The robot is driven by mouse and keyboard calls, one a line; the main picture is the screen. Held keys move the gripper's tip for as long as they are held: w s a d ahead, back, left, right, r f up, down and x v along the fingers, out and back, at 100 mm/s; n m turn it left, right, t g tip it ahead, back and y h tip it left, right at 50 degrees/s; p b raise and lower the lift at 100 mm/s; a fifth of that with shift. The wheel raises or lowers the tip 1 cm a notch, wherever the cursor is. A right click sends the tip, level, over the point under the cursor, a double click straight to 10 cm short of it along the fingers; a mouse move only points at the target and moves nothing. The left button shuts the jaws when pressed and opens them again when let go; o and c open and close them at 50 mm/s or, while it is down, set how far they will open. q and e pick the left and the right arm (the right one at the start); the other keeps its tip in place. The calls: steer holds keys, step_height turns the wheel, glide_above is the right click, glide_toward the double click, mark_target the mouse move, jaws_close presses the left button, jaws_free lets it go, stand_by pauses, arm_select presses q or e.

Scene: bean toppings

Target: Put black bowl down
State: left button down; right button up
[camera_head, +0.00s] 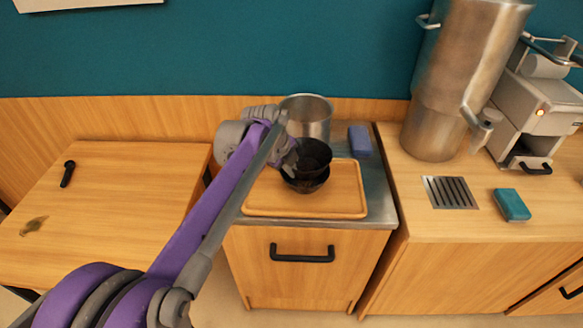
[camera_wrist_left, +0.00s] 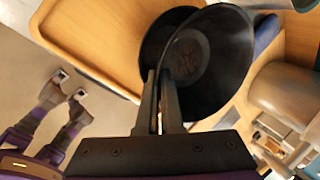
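My left gripper (camera_head: 291,168) is shut on the near rim of a black bowl (camera_head: 315,153). The wrist view also shows my left gripper (camera_wrist_left: 162,100) with its fingers on the wall of this bowl (camera_wrist_left: 222,65). The bowl is tilted. A second black bowl (camera_head: 308,185) is directly below it on the wooden tray (camera_head: 343,200). In the wrist view this lower bowl (camera_wrist_left: 153,43) is mostly hidden behind the held one. I cannot tell whether the two bowls touch.
A metal pot (camera_head: 308,117) stands behind the bowls, with a blue sponge (camera_head: 360,140) to its right. A tall metal dispenser (camera_head: 440,110) and a coffee machine (camera_head: 540,110) stand on the right counter, near a teal sponge (camera_head: 511,204). The left table (camera_head: 110,200) is mostly clear.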

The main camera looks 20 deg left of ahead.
arm_select(q)
steer(key=c, duration=1.1)
jaws_free()
steer(key=shift+r, duration=0.25)
steer(key=p+v, duration=0.1)
steer(key=v, duration=1.1)
steer(key=shift+s+r, duration=0.1)
steer(key=shift+r, duration=0.25)
steer(key=s+d+f+n, duration=0.1)
steer(key=s+f+n, duration=0.6)
steer(key=s, duration=0.1)
steer(key=s+d+f+n+y, duration=0.1)
steer(key=s+f+n, duration=0.6)
steer(key=s, duration=0.2)
steer(key=s+d+f+n, duration=0.1)
steer(key=s+f+n, duration=0.6)
steer(key=s+n, duration=0.1)
steer(key=shift+s+d+f+t+y, duration=0.25)
steer(key=shift+s+f+t+y, duration=0.15)
steer(key=shift+s, duration=0.2)
